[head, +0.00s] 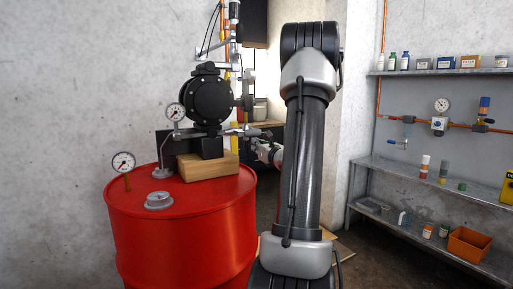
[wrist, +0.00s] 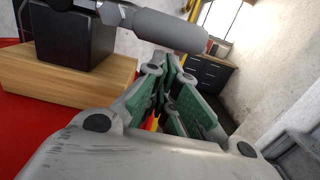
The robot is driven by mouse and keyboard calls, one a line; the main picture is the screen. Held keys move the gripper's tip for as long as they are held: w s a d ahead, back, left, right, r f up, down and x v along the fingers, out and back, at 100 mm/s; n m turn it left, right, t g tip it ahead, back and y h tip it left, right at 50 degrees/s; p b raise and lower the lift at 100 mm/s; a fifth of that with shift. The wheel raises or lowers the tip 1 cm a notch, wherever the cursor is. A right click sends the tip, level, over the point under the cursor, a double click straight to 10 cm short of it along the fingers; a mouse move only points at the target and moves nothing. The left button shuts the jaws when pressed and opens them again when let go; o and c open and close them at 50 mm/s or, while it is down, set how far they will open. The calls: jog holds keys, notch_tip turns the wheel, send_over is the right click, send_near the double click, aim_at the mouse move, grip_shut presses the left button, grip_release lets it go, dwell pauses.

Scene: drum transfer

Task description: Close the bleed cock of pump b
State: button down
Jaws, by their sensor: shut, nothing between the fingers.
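A black round-bodied pump (head: 208,98) stands on a wooden block (head: 208,166) on top of a red drum (head: 185,235). I cannot read any label that marks it as pump b. Metal pipework with small fittings (head: 225,132) runs across its front; I cannot tell which part is the bleed cock. My gripper (head: 264,150) is right of the pump, partly hidden behind my arm. In the wrist view my gripper (wrist: 172,72) is shut and empty, its green-padded fingers together.
A gauge (head: 123,162) on a brass stem and a grey cap (head: 159,200) stand on the drum's left side. Another gauge (head: 176,112) is beside the pump. Shelves (head: 440,185) with bottles and an orange bin (head: 469,243) line the right wall.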

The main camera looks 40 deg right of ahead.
aim_at(259, 130)
jog(key=shift+d+r+n, duration=0.3)
jog(key=shift+r+n, duration=0.15)
jog(key=shift+n, duration=0.35)
jog(key=r+n, duration=0.1)
jog(key=n, duration=0.1)
jog(key=r+n, duration=0.2)
jog(key=n, duration=0.1)
jog(key=r+n, duration=0.2)
jog(key=n, duration=0.1)
jog(key=shift+s+d+y, duration=0.15)
jog(key=shift+d+y, duration=0.2)
jog(key=shift+y, duration=0.05)
jog(key=shift+w+a+r+n, duration=0.1)
jog(key=shift+a+r+n, duration=0.5)
jog(key=shift+n, duration=0.7)
jog(key=shift+w+a+r+n, duration=0.15)
jog(key=shift+a+r+n, duration=0.2)
jog(key=shift+r+n, duration=0.8)
jog(key=shift+w+a+r+n, duration=0.1)
jog(key=shift+a+r+n, duration=0.4)
jog(key=shift+n, duration=0.95)
jog(key=shift+r, duration=0.1)
jog(key=shift+d, duration=0.1)
